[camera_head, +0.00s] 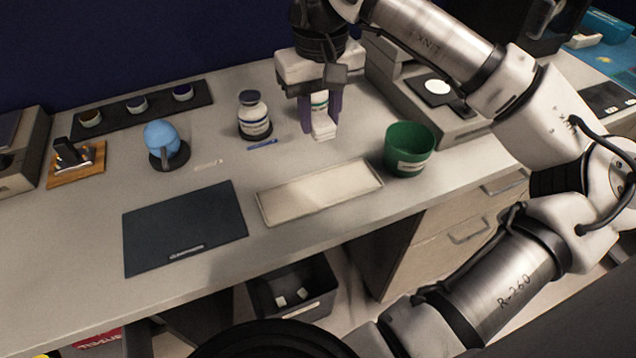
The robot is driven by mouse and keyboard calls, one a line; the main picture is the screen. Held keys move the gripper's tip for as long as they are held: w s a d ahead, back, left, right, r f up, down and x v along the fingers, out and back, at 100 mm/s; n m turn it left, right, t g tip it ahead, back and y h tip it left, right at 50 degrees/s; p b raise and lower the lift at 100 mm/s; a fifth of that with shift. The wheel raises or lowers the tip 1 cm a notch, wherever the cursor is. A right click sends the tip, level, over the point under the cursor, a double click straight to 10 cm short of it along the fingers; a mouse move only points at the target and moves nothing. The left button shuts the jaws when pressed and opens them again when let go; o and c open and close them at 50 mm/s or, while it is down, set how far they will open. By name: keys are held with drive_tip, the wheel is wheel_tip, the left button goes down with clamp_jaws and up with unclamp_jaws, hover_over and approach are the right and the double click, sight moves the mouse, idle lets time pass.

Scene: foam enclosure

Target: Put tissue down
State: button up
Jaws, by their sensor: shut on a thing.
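My gripper (321,120) points down over the back middle of the bench, its purple fingers shut on a small white piece that looks like the tissue (323,131). The tissue's lower end shows below the fingertips, close above or touching the bench; I cannot tell which. A container with a green and white label (319,101) shows between the fingers, partly hidden by them. I cannot tell whether it stands behind the tissue.
A white bottle (254,117) stands left of my gripper, and a green bin (409,149) stands to the right. A pale tray (266,208) and a dark mat (150,240) lie in front. A blue ball (161,139) sits on a black base farther left. A balance (437,86) stands at right.

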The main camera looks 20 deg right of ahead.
sight(319, 189)
wheel_tip(319, 189, down, 15)
drive_tip(key=b, duration=0.7)
drive_tip(key=shift+r, duration=0.15)
drive_tip(key=shift+f+b, duration=0.25)
drive_tip(key=shift+b, duration=0.2)
drive_tip(key=o, duration=0.9)
drive_tip(key=shift+o, duration=0.2)
drive_tip(key=shift+r, duration=0.1)
wheel_tip(319, 189, up, 12)
drive_tip(key=shift+r, duration=0.15)
